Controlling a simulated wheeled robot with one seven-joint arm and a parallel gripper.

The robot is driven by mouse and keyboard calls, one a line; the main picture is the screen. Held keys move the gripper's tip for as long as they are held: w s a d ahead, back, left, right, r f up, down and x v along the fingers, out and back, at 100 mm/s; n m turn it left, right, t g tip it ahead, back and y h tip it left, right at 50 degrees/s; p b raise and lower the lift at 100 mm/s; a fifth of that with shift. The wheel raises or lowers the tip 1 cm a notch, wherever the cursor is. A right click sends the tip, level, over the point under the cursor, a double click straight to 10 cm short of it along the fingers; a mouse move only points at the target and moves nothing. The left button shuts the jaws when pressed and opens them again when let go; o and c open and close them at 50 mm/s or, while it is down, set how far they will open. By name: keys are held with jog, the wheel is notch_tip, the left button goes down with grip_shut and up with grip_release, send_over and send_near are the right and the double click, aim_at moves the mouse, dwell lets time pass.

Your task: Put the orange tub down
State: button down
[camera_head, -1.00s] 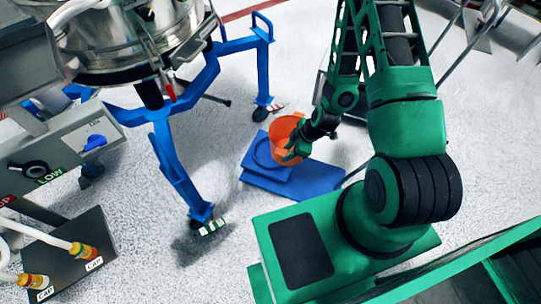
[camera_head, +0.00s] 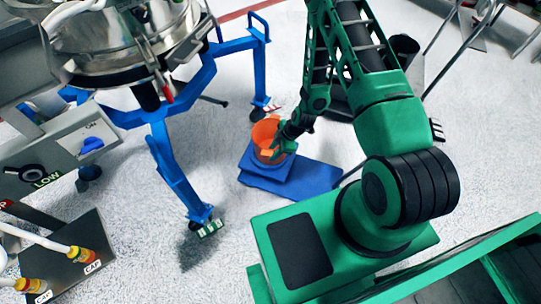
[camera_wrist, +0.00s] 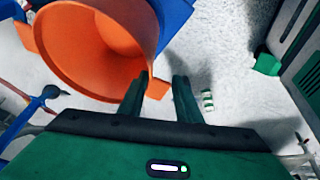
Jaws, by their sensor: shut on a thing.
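The orange tub (camera_head: 264,131) is over the raised left part of the blue stand (camera_head: 310,178) in the head view. I cannot tell whether its base touches the stand. In the wrist view the tub (camera_wrist: 72,75) fills the upper left, its wide mouth facing the camera and its inside looking empty. My gripper (camera_head: 276,153) is at the tub's near right side. In the wrist view its two fingers (camera_wrist: 160,88) are shut on a small orange tab at the tub's rim. A blue edge of the stand (camera_wrist: 176,14) shows behind the tub.
A blue-legged frame (camera_head: 168,165) carrying a steel sifter (camera_head: 125,45) stands left of the stand. A grey control box (camera_head: 60,150) and a dark box with capped hoses (camera_head: 65,255) are farther left. The pale floor between frame and stand is clear.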

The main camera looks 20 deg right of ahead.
jog(key=shift+w+f, duration=0.4)
jog(key=shift+w, duration=0.35)
jog(key=shift+f, duration=2.05)
jog(key=c, duration=1.3)
grip_release()
jog(key=shift+r, duration=0.15)
